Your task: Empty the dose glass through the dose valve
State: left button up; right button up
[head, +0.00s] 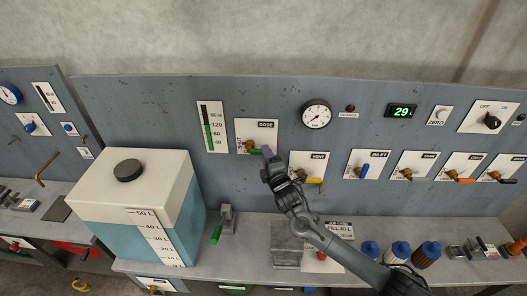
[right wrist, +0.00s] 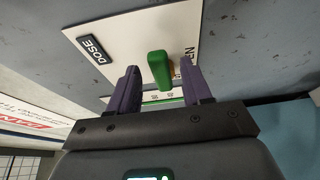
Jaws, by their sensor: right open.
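The dose valve sits on a white plate marked DOSE (head: 257,130) on the back panel; its green handle (head: 254,151) points to the right in the head view. To its left is the dose glass scale (head: 210,127), with a tall green fill in its narrow column. My right gripper (head: 267,153) is at the handle's end. In the right wrist view the purple fingers (right wrist: 160,82) are open, with the green handle (right wrist: 158,66) between their tips, nearer the right finger; contact cannot be told. My left gripper is out of view.
The vent valve (head: 308,177) with its yellow handle is just below right of my gripper. Inlet (head: 366,166) and further valves line the panel to the right. A white and blue tank (head: 135,200) stands at left; bottles (head: 400,252) stand on the bench at right.

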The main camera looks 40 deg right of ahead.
jog(key=shift+x, duration=1.45)
grip_shut()
jog(key=shift+a, duration=0.1)
